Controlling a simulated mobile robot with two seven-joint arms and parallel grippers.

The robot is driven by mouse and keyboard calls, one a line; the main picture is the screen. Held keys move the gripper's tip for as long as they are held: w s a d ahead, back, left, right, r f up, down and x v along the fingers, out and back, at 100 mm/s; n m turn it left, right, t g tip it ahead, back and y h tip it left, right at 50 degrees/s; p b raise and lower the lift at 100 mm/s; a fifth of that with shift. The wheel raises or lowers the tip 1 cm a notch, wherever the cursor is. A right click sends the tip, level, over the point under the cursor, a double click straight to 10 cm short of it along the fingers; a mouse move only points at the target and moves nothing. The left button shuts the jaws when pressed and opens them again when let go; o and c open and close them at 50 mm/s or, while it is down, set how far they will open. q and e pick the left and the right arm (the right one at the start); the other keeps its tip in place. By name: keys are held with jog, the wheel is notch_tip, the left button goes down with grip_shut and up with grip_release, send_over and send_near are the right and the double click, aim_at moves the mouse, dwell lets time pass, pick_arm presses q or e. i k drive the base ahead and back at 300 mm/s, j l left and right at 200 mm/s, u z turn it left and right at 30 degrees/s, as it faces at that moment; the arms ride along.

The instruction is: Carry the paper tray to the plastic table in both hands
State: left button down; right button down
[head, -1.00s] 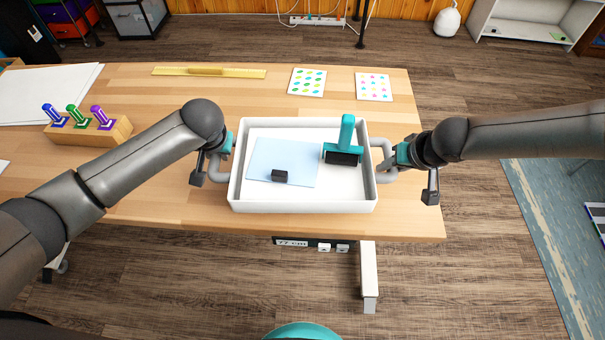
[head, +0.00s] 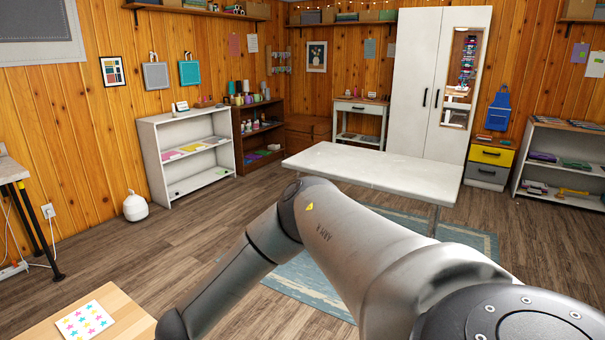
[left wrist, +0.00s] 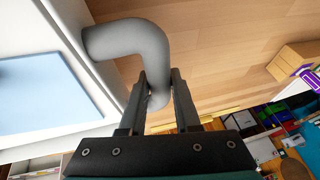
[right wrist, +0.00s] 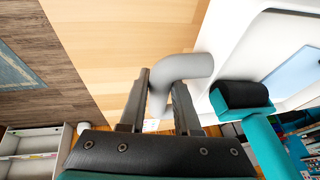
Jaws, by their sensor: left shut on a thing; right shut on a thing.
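The white paper tray (left wrist: 80,18) shows only in the wrist views; it is out of the head view. My left gripper (left wrist: 160,82) is shut on the tray's grey handle (left wrist: 130,38), with light blue paper (left wrist: 40,95) inside the tray. My right gripper (right wrist: 160,82) is shut on the opposite grey handle (right wrist: 188,67). Whether the tray touches the wooden table beneath cannot be told. The white plastic table (head: 370,170) stands across the room in the head view, its top clear.
The wooden table's corner (head: 115,310) with a star-patterned card is at lower left. A blue rug (head: 285,275) lies before the white table. Open wood floor lies between.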

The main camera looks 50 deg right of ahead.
aim_at(373, 164)
jog(key=z, duration=3.55)
jog(key=i+z, duration=0.35)
jog(key=i+l+u, duration=0.1)
jog(key=i+u, duration=1.1)
jog(key=k, duration=0.05)
